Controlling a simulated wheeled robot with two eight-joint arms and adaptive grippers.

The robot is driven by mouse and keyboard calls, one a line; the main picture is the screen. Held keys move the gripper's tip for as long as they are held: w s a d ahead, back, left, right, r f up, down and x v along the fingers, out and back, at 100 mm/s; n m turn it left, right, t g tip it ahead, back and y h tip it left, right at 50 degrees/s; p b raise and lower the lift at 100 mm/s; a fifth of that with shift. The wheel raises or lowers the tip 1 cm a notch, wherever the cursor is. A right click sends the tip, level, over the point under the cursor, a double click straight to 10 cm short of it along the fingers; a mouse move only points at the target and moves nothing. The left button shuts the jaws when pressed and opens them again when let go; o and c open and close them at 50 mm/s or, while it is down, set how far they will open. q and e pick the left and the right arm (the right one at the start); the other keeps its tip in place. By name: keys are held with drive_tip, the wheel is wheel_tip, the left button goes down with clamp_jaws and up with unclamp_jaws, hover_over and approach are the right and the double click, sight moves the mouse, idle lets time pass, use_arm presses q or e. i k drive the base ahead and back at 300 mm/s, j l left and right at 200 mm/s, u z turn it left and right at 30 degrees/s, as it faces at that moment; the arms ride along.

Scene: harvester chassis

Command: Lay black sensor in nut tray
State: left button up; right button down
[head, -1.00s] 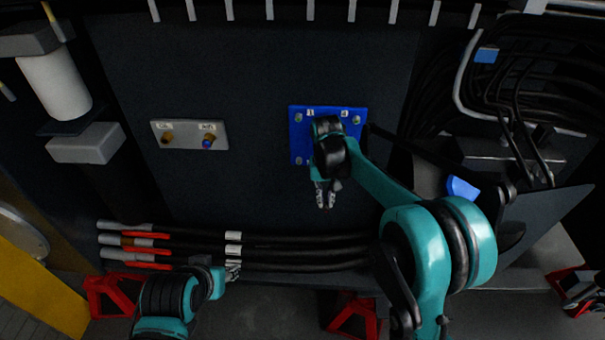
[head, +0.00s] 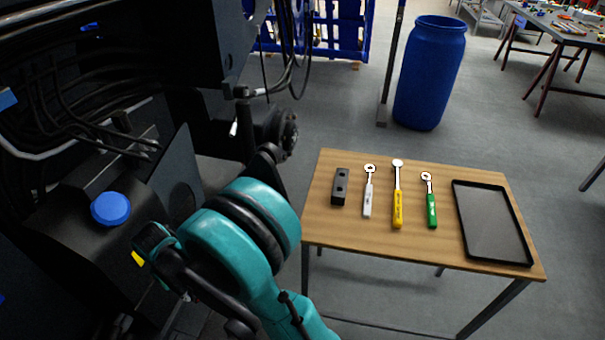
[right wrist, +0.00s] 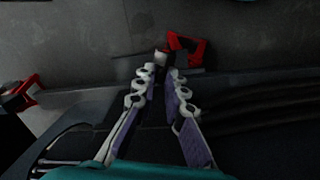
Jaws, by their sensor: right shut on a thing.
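The nut tray (head: 458,200), a flat black tray with a raised rim, lies empty at the right end of the wooden table. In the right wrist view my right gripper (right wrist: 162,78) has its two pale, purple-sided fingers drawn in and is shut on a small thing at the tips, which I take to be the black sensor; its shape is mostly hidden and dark. In the head view my right arm is at the lower left, apart from the table, with its gripper mostly hidden behind the arm. My left gripper is not in view.
The wooden table (head: 380,245) holds a black block with holes (head: 340,186), a white-handled wrench (head: 367,195), a yellow one (head: 397,205) and a green one (head: 431,208). A blue barrel (head: 430,75) stands behind. The dark chassis with cables (head: 80,110) is at left.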

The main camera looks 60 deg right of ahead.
sight(487, 228)
drive_tip(key=k+l+z, duration=0.15)
drive_tip(key=k+z, duration=0.15)
drive_tip(key=z, duration=0.15)
drive_tip(key=k+l+z, duration=0.25)
drive_tip(key=z, duration=0.2)
drive_tip(key=k+l+z, duration=0.2)
drive_tip(key=l+z, duration=0.2)
drive_tip(key=k+l+z, duration=0.2)
drive_tip(key=l+z, duration=0.25)
drive_tip(key=j, duration=0.1)
